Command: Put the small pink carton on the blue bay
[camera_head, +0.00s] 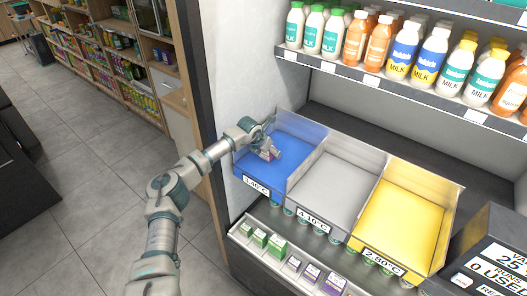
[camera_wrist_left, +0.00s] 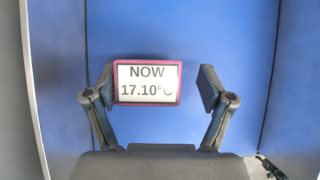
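The small pink carton (camera_wrist_left: 147,83) has a pink rim and a white face reading "NOW 17.10°C". In the left wrist view it lies against the blue bay (camera_wrist_left: 180,28), between my left gripper's fingers (camera_wrist_left: 157,88). The fingers are open wider than the carton; a clear gap shows at the right finger, while the left finger is close to the carton's left edge, and I cannot tell if they touch. In the head view my left gripper (camera_head: 270,152) is low inside the blue bay (camera_head: 292,168), mostly hiding the carton. My right gripper is not in view.
A grey bay (camera_head: 330,190) and a yellow bay (camera_head: 400,222) stand right of the blue one, with low walls between; both look empty. A shelf of bottles (camera_head: 400,50) hangs above. Small boxes (camera_head: 277,245) sit on the lower ledge. A dark display (camera_head: 497,255) stands front right.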

